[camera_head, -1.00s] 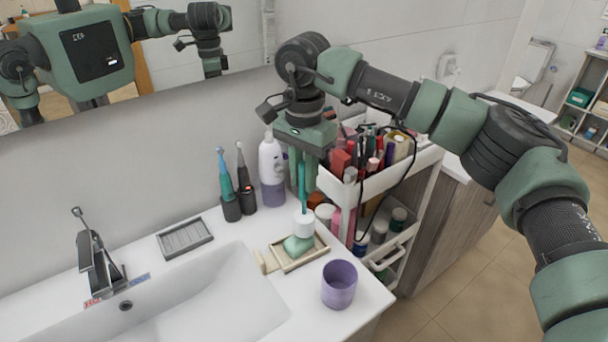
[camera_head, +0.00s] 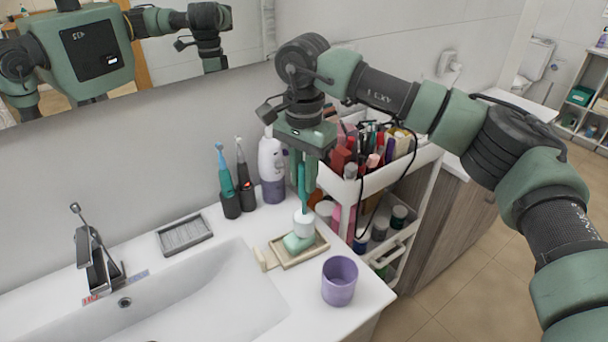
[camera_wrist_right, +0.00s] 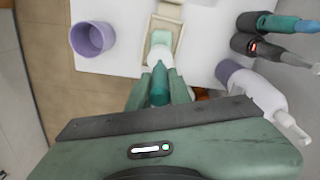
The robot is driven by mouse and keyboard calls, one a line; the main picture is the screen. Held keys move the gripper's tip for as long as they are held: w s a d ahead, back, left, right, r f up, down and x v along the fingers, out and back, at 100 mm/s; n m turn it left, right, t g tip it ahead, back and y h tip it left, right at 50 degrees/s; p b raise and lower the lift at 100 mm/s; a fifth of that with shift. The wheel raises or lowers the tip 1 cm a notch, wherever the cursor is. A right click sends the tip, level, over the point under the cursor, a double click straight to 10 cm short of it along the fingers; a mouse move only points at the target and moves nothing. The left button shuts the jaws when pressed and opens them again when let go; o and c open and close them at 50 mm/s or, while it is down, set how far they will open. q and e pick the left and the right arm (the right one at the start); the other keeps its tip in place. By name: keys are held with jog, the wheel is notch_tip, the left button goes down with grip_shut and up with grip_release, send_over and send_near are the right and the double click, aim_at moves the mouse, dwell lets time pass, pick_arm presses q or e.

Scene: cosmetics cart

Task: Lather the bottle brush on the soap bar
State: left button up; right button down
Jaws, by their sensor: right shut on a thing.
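The bottle brush (camera_head: 303,222) has a white head and a teal handle, and stands upright with its head down. My right gripper (camera_head: 303,183) is shut on the handle; the brush also shows in the right wrist view (camera_wrist_right: 159,58) between the fingers (camera_wrist_right: 160,82). The pale green soap bar (camera_head: 297,243) lies in a beige dish (camera_head: 290,262) on the counter; it also shows in the right wrist view (camera_wrist_right: 161,37). The brush head is right over the soap and appears to touch it. My left gripper shows only in the mirror, if at all.
A purple cup (camera_head: 339,281) stands just in front of the dish. Two electric toothbrushes (camera_head: 228,187) and a lotion bottle (camera_head: 272,170) stand behind. A grey ridged dish (camera_head: 185,236) and the basin (camera_head: 210,300) are to the left. A loaded cart (camera_head: 372,185) stands close right.

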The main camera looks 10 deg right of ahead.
jog(key=shift+a, duration=0.1)
jog(key=shift+s+a+r, duration=0.1)
jog(key=shift+s+a, duration=0.15)
jog(key=shift+a, duration=0.35)
jog(key=shift+s+a, duration=0.25)
jog(key=shift+a, duration=0.35)
jog(key=shift+d, duration=0.1)
